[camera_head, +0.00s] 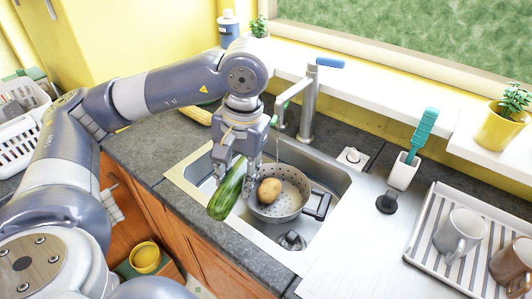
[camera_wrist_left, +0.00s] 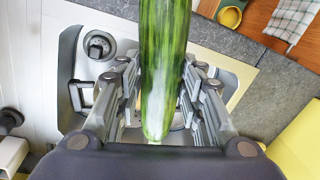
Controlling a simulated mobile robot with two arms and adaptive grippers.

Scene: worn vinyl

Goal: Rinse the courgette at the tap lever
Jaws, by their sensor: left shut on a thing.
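The courgette (camera_head: 227,192) is long, dark green and tilted, over the left part of the sink (camera_head: 335,183). My left gripper (camera_head: 236,170) is shut on it near its upper end. In the left wrist view the courgette (camera_wrist_left: 165,60) lies between the fingers of my left gripper (camera_wrist_left: 163,100). A thin stream seems to fall near the spout, close to the gripper. I cannot tell whether it touches the courgette. My right gripper is not in view.
A grey colander (camera_head: 292,205) with a potato (camera_head: 269,190) stands in the sink, close right of the courgette. A white holder (camera_head: 403,171) with a teal brush (camera_head: 424,130) stands right of the sink. A corn cob (camera_head: 196,115) lies behind my arm.

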